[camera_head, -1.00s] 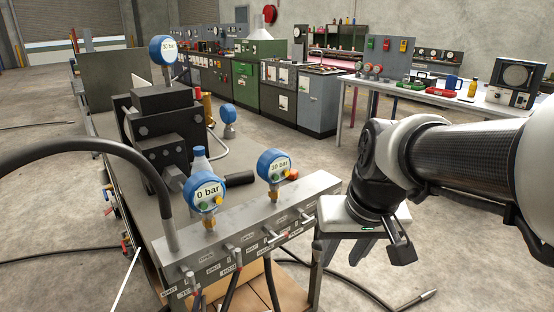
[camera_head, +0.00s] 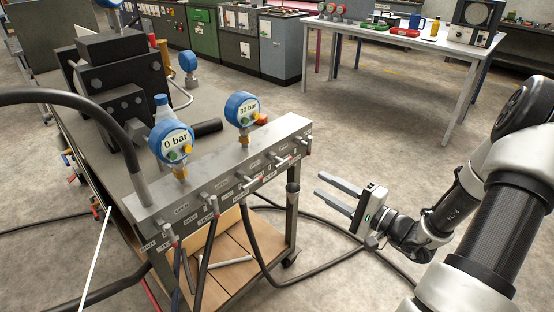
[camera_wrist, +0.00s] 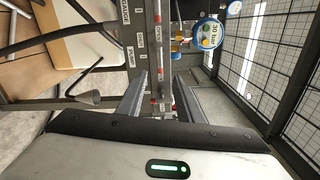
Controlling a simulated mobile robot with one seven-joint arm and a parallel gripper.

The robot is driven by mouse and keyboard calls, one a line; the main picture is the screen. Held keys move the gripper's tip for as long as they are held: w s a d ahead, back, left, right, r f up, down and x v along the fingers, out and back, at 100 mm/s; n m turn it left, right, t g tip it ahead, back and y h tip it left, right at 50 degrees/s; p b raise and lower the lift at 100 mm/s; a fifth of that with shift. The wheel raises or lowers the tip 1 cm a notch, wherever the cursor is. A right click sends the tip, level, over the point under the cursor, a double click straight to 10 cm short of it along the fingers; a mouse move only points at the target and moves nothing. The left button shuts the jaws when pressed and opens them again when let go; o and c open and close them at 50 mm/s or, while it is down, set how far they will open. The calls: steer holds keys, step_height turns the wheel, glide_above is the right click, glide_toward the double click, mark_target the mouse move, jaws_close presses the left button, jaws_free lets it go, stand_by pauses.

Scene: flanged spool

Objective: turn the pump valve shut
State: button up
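A grey metal manifold (camera_head: 225,170) on the cart carries several small valve levers along its front, some red-tipped. A 0 bar gauge (camera_head: 172,143) and a 30 bar gauge (camera_head: 242,110) stand on top. My gripper (camera_head: 319,185) is open and empty, to the right of the manifold's right end and slightly below it, fingers pointing left. In the wrist view, a red-tipped lever (camera_wrist: 154,101) appears between the fingers, with the 30 bar gauge (camera_wrist: 207,34) at upper right; no contact shows.
Black hoses hang from the manifold and lie on the floor. A white worktable (camera_head: 400,42) stands behind. Floor between cart and arm is mostly clear.

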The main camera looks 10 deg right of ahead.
mark_target(279, 160)
steer(key=b+x, duration=0.2)
steer(key=x, duration=1.5)
